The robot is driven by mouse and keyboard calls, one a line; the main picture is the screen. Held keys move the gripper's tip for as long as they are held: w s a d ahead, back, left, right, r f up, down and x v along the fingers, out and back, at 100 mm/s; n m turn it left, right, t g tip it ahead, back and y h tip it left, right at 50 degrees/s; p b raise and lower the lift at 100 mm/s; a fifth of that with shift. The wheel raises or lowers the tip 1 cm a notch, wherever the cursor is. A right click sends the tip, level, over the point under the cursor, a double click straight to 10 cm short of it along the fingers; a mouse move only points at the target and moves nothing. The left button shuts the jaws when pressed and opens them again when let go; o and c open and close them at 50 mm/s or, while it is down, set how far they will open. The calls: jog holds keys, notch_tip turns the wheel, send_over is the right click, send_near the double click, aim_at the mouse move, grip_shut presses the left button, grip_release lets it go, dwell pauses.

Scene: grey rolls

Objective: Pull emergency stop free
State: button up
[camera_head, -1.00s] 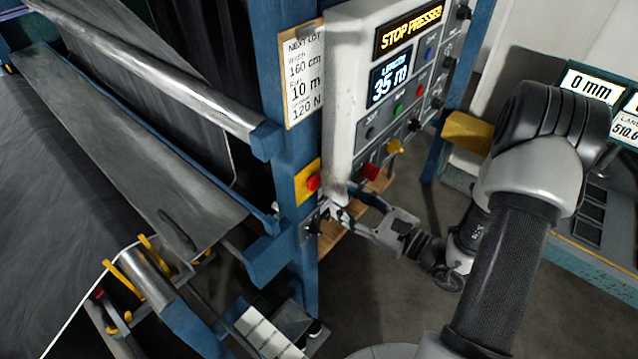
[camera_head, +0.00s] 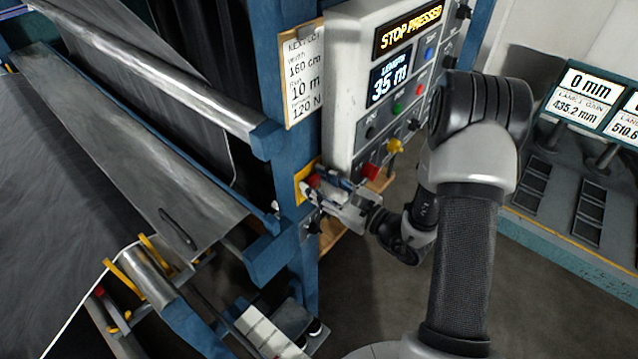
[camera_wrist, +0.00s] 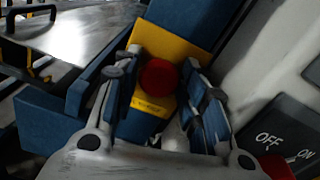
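The emergency stop is a red mushroom button (camera_wrist: 158,77) on a yellow plate (camera_wrist: 188,53), fixed to a blue post (camera_head: 283,100). In the head view the red button (camera_head: 314,181) is partly covered by my gripper (camera_head: 318,188). In the wrist view my gripper (camera_wrist: 160,85) is open, with one finger on each side of the button. Gaps show between the button and both fingers, and I cannot tell how deep the fingertips reach. The display (camera_head: 409,28) above reads "STOP PRESSED".
A white control panel (camera_head: 343,95) with coloured buttons and a length screen stands right of the post, close to my gripper. An OFF/ON switch (camera_wrist: 283,140) is at the wrist view's lower right. Grey rolls and a metal tray (camera_head: 140,150) lie left.

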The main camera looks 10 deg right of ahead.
grip_shut()
dwell(0.3)
jog(key=shift+s+d+f+b, duration=0.15)
jog(key=shift+s+d+b, duration=0.1)
jog(key=shift+s+b, duration=0.05)
jog(key=shift+s+d, duration=0.25)
jog(key=shift+s, duration=0.1)
jog(key=shift+o, duration=0.4)
grip_release()
jog(key=shift+o, duration=0.7)
jog(key=shift+s+d, duration=0.1)
jog(key=shift+s, duration=0.05)
